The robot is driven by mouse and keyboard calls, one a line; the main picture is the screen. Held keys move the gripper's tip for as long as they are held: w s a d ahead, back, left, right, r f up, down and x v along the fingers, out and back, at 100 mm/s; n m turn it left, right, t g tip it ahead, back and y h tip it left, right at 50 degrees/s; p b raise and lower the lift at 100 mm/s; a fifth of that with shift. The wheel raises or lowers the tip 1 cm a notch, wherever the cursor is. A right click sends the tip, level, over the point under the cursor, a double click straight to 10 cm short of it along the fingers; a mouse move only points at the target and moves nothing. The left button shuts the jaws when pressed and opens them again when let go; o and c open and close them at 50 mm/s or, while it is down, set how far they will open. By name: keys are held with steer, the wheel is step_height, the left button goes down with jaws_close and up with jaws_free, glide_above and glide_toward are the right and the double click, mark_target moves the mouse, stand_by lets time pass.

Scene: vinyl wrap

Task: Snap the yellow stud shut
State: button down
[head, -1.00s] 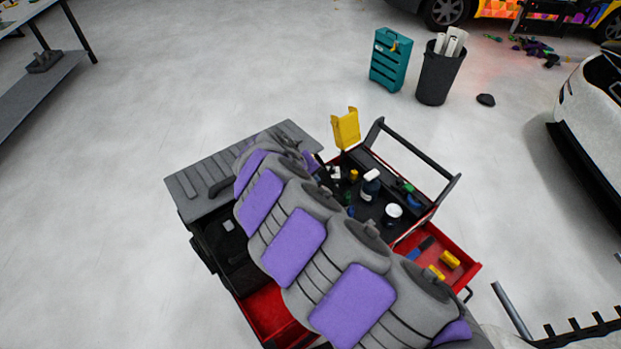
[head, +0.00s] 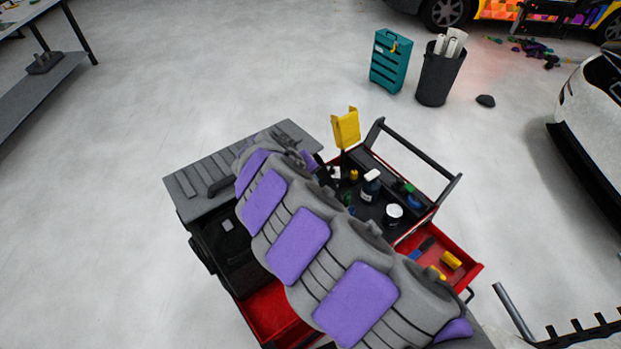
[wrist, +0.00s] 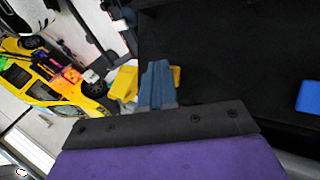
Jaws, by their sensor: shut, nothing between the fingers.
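My gripper (wrist: 157,68) shows in the wrist view as blue-grey fingers, shut with nothing between them. A yellow piece (wrist: 125,83) lies directly behind the fingers and shows on both sides of them. I cannot tell whether they touch it. No separate stud can be made out on it. In the head view, a yellow upright piece (head: 345,129) with two small prongs stands at the back edge of the cart. My purple and grey arm reaches across the cart, and my gripper is hidden there.
The cart has a grey ribbed top (head: 195,182), a black tray with bottles (head: 370,186), a black handle (head: 425,155) and open red drawers (head: 466,272). A teal case (head: 390,62) and a black bin (head: 438,80) stand behind. A blue block (wrist: 308,97) shows at right.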

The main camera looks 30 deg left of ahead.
stand_by(0.4)
steer(key=shift+s+d+r+p, duration=0.1)
steer(key=shift+d+r+p, duration=0.15)
steer(key=shift+r+p, duration=0.4)
steer(key=shift+s+d+r, duration=0.1)
steer(key=shift+r, duration=0.05)
steer(key=shift+d, duration=0.1)
steer(key=d+r+p, duration=0.1)
steer(key=r+p, duration=0.1)
steer(key=s+d+r+p, duration=0.1)
steer(key=d+p, duration=0.1)
steer(key=shift+s+r, duration=0.15)
steer(key=shift+r, duration=0.2)
